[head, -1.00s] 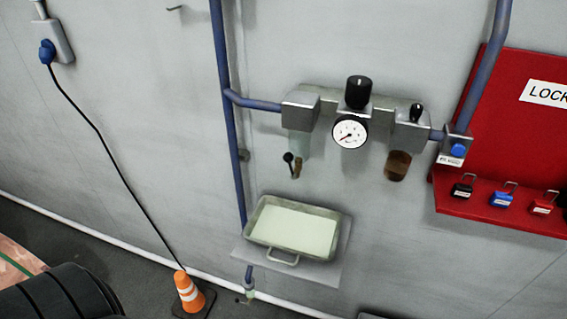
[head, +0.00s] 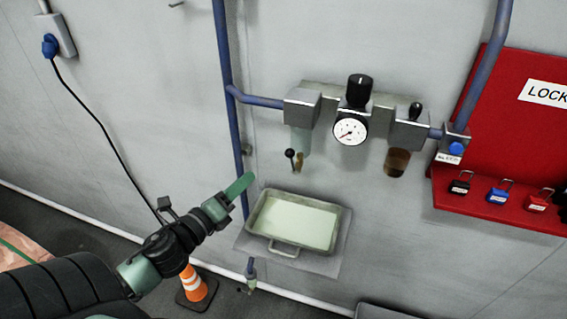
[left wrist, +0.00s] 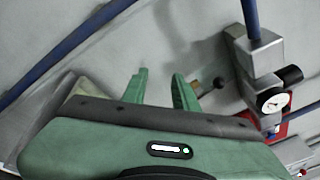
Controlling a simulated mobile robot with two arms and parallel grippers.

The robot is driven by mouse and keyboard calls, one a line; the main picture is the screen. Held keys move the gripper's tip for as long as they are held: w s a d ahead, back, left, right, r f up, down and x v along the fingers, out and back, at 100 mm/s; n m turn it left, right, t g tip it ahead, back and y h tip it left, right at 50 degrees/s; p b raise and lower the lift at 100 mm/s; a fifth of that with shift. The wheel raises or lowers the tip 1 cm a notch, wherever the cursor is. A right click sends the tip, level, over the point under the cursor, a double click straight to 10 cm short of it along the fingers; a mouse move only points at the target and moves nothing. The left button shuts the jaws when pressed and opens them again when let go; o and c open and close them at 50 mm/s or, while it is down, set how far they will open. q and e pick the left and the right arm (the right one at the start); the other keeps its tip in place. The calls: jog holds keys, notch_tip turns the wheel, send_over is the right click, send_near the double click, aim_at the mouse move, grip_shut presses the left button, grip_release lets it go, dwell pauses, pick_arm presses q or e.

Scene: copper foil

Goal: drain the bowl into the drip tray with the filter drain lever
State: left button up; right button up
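The filter bowl (head: 301,141) is a pale, see-through cup under the left block of the wall unit. The drain lever (head: 290,154), with a round black knob, is just below the bowl beside a small brass-coloured part. The drip tray (head: 262,237), shallow, metal and pale inside, sits under them. My left gripper (head: 243,184) is left of the tray's back corner, below and left of the lever, touching neither. In the left wrist view my left gripper (left wrist: 160,80) has its green fingers apart and empty; the black knob (left wrist: 219,82) shows right of them. My right gripper is out of view.
A blue pipe (head: 232,130) runs down the wall left of the bowl. The gauge (head: 350,131) and a brown bowl (head: 397,162) are to the right, then a red lock board (head: 500,150). An orange cone (head: 194,287) stands on the floor below my arm.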

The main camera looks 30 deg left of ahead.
aim_at(292, 162)
pick_arm(q)
jog(key=d+r+m+h, duration=0.5)
jog(key=m+h, duration=0.1)
jog(key=m, duration=0.5)
jog(key=p+x, duration=0.3)
jog(key=x, duration=0.4)
jog(key=shift+d+f+m+g+p, duration=0.25)
jog(key=shift+d+m+g+p, duration=0.05)
jog(key=shift+d+g, duration=0.1)
grip_shut()
